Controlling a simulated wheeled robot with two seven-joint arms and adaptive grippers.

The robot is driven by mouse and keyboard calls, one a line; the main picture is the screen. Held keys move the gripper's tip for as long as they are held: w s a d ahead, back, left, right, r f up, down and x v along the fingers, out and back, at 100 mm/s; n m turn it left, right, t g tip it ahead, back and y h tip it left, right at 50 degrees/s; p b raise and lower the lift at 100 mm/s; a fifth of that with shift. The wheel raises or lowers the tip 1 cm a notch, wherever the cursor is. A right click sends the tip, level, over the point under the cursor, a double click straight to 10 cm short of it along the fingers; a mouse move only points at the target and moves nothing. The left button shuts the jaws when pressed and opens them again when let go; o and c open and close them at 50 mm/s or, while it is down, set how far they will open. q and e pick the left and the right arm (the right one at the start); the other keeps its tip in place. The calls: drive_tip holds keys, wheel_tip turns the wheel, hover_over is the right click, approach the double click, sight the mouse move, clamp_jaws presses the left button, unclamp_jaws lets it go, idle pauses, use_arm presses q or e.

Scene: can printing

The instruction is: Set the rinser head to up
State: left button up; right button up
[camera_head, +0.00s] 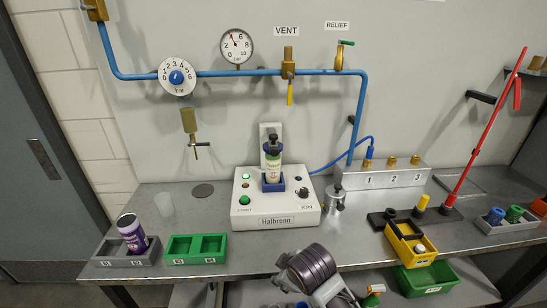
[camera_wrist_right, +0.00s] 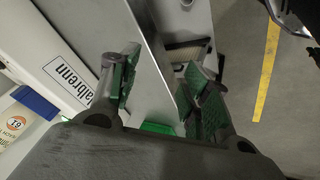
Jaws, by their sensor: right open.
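A white machine labelled Halbrenn (camera_head: 277,213) stands on the steel bench; its edge also shows in the wrist view (camera_wrist_right: 62,70). A pale, dark-topped can or bottle (camera_head: 272,170) stands upright in a blue holder (camera_head: 272,186) on it. A dark head piece (camera_head: 272,147) sits at its top, in front of a white post (camera_head: 270,130); whether they touch cannot be told. My right gripper (camera_wrist_right: 158,82) is open and empty, low at the bench's front edge, apart from the machine. Its arm shows at the bottom of the head view. My left gripper is out of view.
A grey tray (camera_head: 110,258) with a purple can and a green tray (camera_head: 183,258) stand left. A silver weight-like piece (camera_head: 335,198) stands right of the machine. Yellow (camera_head: 408,243) and green bins (camera_head: 425,280) are at right. Blue piping (camera_head: 220,73) runs along the wall.

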drive_tip(key=w+a+r+n+t, duration=0.2)
drive_tip(key=w+a+r+n, duration=0.3)
drive_tip(key=a+r+n, duration=0.25)
drive_tip(key=n+t+h, duration=0.8)
drive_tip(key=n+t, duration=0.1)
drive_tip(key=n, duration=0.5)
approach(272, 137)
drive_tip(key=v, duration=0.2)
drive_tip(key=shift+s+a+m, duration=0.1)
drive_tip(key=shift+a+m, duration=0.1)
drive_tip(key=shift+m, duration=0.05)
drive_tip(key=shift+d+h, duration=0.1)
drive_tip(key=shift+h, duration=0.2)
drive_tip(key=shift+p+x, duration=1.3)
drive_tip(key=shift+x, duration=5.55)
drive_tip(key=shift+f, duration=0.2)
clamp_jaws()
